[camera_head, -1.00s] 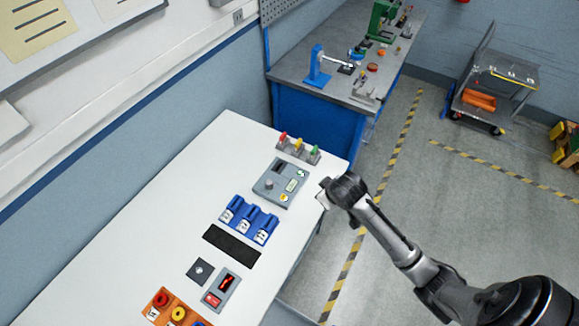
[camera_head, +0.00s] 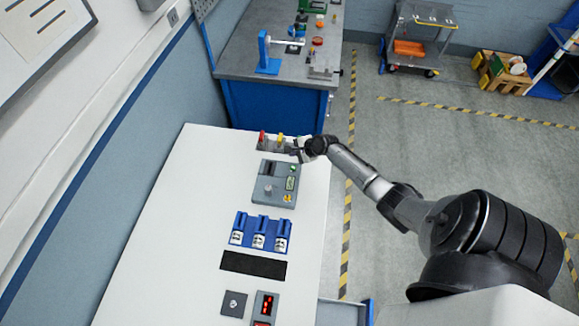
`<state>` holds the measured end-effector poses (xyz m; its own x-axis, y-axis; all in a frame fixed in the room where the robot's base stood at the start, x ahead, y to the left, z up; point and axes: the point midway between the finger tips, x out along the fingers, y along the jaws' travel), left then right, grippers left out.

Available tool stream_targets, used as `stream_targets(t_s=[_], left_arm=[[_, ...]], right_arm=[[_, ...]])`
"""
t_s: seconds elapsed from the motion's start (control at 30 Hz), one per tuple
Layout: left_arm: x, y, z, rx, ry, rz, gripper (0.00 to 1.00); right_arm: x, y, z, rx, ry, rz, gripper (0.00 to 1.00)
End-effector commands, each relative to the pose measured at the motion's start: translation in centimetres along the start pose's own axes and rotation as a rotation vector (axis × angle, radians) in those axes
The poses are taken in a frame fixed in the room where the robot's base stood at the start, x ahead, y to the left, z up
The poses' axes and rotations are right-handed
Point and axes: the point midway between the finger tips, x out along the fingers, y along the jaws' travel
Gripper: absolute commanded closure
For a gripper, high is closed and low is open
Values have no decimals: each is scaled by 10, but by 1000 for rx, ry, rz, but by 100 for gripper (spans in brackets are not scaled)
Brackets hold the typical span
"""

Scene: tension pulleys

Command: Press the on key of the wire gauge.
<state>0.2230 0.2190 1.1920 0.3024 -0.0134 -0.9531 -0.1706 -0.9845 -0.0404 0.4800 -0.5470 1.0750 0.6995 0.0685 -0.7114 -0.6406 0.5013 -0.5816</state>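A grey console (camera_head: 276,183) lies on the white table, with a dark slot, a knob, a small pale display, a green key (camera_head: 292,167) and a yellow key (camera_head: 287,198). A smaller grey unit (camera_head: 264,309) with red lit digits is cut off by the bottom edge. Neither label is readable, so I cannot tell which is the wire gauge. My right gripper (camera_head: 297,152) is just beyond the console's far right corner, near the green key. Its fingers are too small to tell open from shut. My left gripper is out of view.
A blue holder (camera_head: 261,232), a black mat (camera_head: 253,265) and a dark square plate (camera_head: 234,303) lie nearer. The left of the white table (camera_head: 185,215) is bare.

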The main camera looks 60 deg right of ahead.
Motion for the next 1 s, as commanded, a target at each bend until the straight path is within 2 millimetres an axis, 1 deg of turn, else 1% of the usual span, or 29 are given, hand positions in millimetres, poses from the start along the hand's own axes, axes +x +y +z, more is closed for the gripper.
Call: stream_targets(t_s=[0.1,0.3,0.77,1.0], left_arm=[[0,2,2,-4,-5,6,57],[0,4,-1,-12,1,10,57],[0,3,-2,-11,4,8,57],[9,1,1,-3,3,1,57]], right_arm=[[0,-4,0,103,3,-27,100],[0,-5,0,196,3,-29,100],[0,-4,0,209,2,-28,100],[6,0,-3,208,3,-27,100]])
